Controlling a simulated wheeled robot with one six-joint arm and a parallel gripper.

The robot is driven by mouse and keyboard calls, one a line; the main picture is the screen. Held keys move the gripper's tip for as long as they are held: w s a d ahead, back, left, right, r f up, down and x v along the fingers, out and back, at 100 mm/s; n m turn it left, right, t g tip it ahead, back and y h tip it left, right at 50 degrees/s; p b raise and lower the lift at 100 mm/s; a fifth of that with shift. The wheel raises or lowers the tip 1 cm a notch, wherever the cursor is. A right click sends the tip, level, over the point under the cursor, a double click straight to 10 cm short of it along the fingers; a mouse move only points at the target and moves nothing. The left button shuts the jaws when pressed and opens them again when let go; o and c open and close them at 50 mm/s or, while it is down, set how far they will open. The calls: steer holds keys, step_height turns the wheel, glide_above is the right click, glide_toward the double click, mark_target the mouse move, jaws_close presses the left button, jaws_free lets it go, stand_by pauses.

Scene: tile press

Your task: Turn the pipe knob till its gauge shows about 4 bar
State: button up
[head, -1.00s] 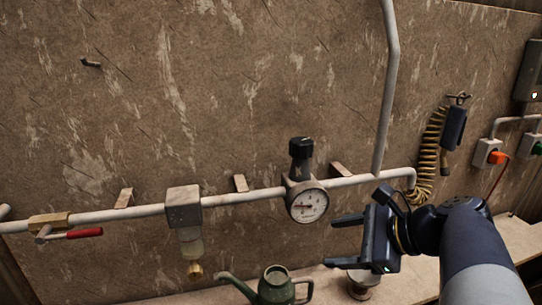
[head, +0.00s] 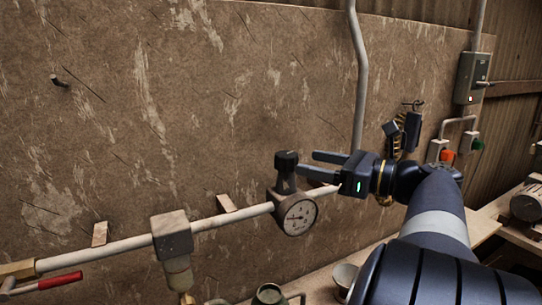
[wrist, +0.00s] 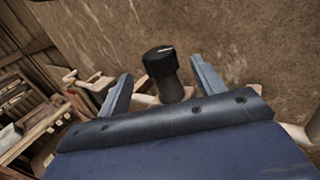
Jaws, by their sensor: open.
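The black pipe knob (head: 287,160) stands upright on top of the regulator on the white pipe. The round white gauge (head: 299,216) sits just below it; its needle points to the left, but the numbers are too small to read surely. My gripper (head: 310,164) is open and level, just right of the knob, its two fingers pointing at it. In the wrist view the knob (wrist: 160,62) shows in the gap between my open fingertips (wrist: 160,68), seemingly beyond them. I see no finger touching it.
A filter block (head: 172,236) and a red-handled valve (head: 50,281) are on the pipe to the left. A vertical pipe (head: 359,90) rises behind my gripper. A green can (head: 269,294) stands below the gauge. The wall above the knob is clear.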

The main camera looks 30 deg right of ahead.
mark_target(279, 152)
steer(key=p+x, duration=0.1)
steer(key=x, duration=0.7)
steer(key=shift+w+a+f, duration=0.1)
steer(key=shift+w+a, duration=0.1)
steer(key=shift+w, duration=0.15)
steer(key=shift+c, duration=0.5)
steer(key=c, duration=0.9)
